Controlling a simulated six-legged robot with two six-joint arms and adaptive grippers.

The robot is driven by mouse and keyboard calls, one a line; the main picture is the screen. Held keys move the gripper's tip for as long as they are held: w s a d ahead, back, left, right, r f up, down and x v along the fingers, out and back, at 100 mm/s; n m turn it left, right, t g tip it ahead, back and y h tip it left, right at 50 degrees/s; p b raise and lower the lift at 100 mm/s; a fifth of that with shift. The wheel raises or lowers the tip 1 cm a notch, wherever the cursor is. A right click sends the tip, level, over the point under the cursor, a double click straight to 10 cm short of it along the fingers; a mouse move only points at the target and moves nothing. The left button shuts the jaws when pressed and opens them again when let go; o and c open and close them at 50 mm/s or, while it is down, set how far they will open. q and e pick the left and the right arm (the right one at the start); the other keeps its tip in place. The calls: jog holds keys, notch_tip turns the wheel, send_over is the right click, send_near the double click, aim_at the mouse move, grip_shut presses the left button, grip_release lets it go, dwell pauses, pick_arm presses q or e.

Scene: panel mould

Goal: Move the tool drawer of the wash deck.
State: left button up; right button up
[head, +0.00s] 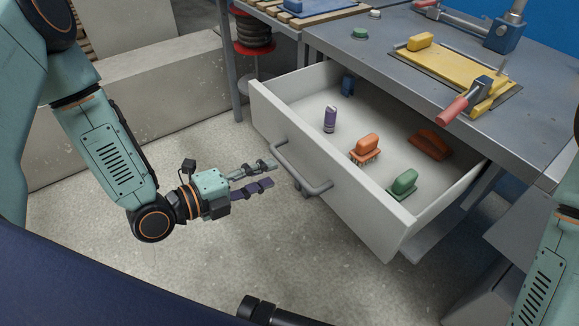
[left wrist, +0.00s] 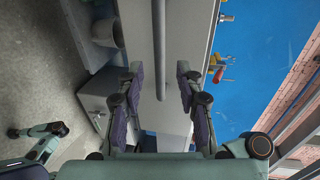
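The tool drawer (head: 365,206) is a pale grey box pulled well out from under the steel wash deck (head: 395,38). Its grey bar handle (head: 300,170) stands out from the front panel. My left gripper (head: 271,174) is open and empty, in front of the panel with its fingertips close to the handle's left end. In the left wrist view its two fingers (left wrist: 161,92) are spread apart, with the drawer front beyond them. I cannot tell whether a finger touches the handle. My right gripper is out of view; only part of its arm shows at the right edge.
The drawer holds a purple bottle (head: 330,119), an orange brush (head: 366,148), a green brush (head: 403,182), a red-brown piece (head: 430,143) and a blue item (head: 347,84). A yellow panel (head: 460,75) and clamps sit on the deck. Concrete blocks (head: 150,85) stand left; floor before the drawer is clear.

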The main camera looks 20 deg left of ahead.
aim_at(290, 164)
pick_arm(q)
jog(key=shift+b+x, duration=1.35)
jog(key=shift+x, duration=2.25)
grip_shut()
